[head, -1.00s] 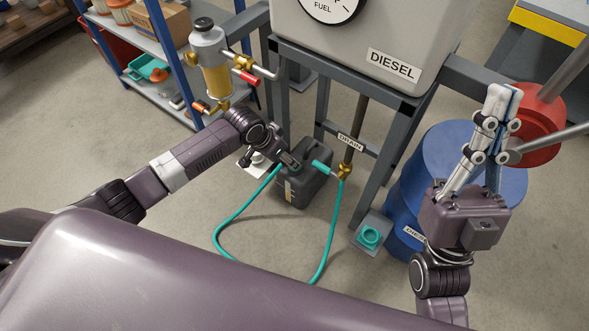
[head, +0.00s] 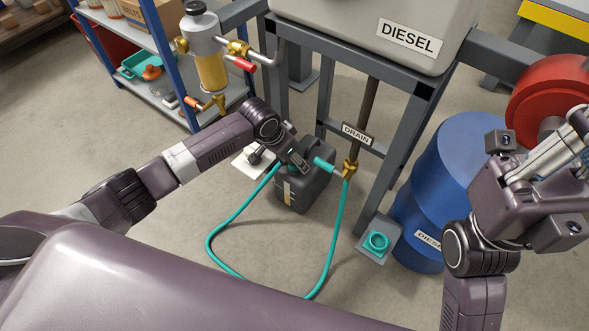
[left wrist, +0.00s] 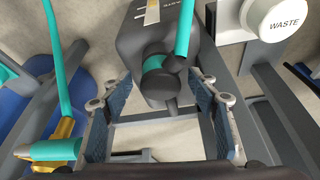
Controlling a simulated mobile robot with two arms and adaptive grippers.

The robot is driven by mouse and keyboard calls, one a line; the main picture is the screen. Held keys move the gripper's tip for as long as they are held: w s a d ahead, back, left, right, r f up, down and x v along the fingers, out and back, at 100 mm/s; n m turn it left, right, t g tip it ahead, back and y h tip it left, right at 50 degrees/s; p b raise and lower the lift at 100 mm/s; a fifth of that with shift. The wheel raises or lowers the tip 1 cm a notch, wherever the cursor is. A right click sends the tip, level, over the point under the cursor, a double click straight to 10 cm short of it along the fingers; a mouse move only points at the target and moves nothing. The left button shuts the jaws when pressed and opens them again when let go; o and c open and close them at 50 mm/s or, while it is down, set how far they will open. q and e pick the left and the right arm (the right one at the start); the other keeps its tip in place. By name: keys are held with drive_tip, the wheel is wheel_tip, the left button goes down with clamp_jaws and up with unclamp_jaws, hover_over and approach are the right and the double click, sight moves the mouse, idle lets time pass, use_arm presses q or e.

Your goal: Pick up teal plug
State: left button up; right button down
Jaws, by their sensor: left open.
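In the left wrist view a teal hose ends in a black round fitting with a teal band (left wrist: 152,66) at the mouth of a dark jerry can (left wrist: 128,40). I take this end as the teal plug. My left gripper (left wrist: 160,92) is open, one finger on each side of the fitting, with gaps left. In the head view my left gripper (head: 297,160) is at the top of the jerry can (head: 305,188) and hides most of the fitting. My right gripper (head: 565,140) is at the right edge, its fingertips cut off.
The teal hose (head: 329,245) loops over the floor to the brass drain valve (head: 350,169), which has a teal cylinder (head: 323,164) beside it. A teal ring holder (head: 377,243) stands right, near the blue drum (head: 440,180). Grey frame legs (head: 400,150) stand behind.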

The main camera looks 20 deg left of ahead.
use_arm(q)
drive_tip(key=shift+w+f, duration=0.1)
drive_tip(key=shift+f, duration=0.15)
drive_tip(key=c, duration=1.4)
drive_tip(key=shift+r, duration=0.2)
